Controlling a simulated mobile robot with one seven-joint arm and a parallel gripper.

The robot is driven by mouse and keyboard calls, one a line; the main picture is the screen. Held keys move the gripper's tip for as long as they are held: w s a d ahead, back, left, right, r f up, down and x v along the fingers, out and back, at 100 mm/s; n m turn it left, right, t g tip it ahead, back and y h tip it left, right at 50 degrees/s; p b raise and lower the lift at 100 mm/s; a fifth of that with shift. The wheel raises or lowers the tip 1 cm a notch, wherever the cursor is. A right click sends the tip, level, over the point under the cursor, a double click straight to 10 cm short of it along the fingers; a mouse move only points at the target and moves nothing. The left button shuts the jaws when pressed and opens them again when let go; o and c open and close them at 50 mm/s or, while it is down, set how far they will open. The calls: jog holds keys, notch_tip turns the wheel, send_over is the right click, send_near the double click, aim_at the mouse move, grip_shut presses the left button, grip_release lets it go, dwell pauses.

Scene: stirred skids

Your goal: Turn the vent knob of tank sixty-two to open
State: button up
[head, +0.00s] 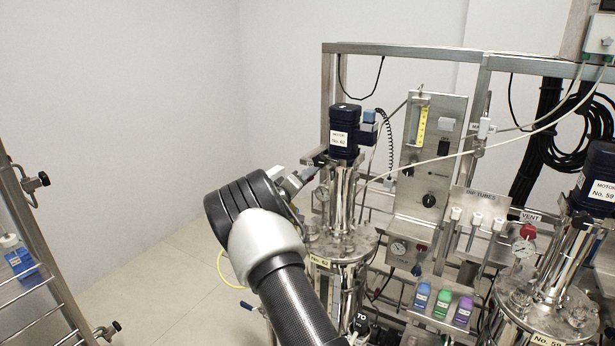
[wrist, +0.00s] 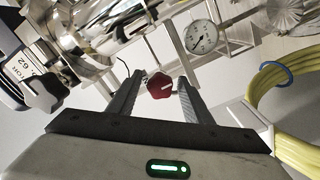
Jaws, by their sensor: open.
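In the wrist view, a red lobed knob (wrist: 158,88) with a white pointer mark sits between the fingers of my gripper (wrist: 160,80). The fingers are open, one on each side, with a visible gap; no contact can be made out. In the head view, the motor of tank sixty-two (head: 344,132) stands on its steel tank (head: 340,245), labelled No. 62. My gripper (head: 300,182) reaches to the left side of this tank. My arm hides the red knob in the head view. No vent label shows beside the knob in the wrist view.
A pressure gauge (wrist: 201,38) is close behind the knob, with a grey star knob (wrist: 42,88) at left and a yellow hose (wrist: 290,95) at right. Another red knob (head: 528,231) under a VENT sign stands near tank fifty-nine (head: 545,310).

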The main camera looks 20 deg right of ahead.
jog(key=c, duration=1.1)
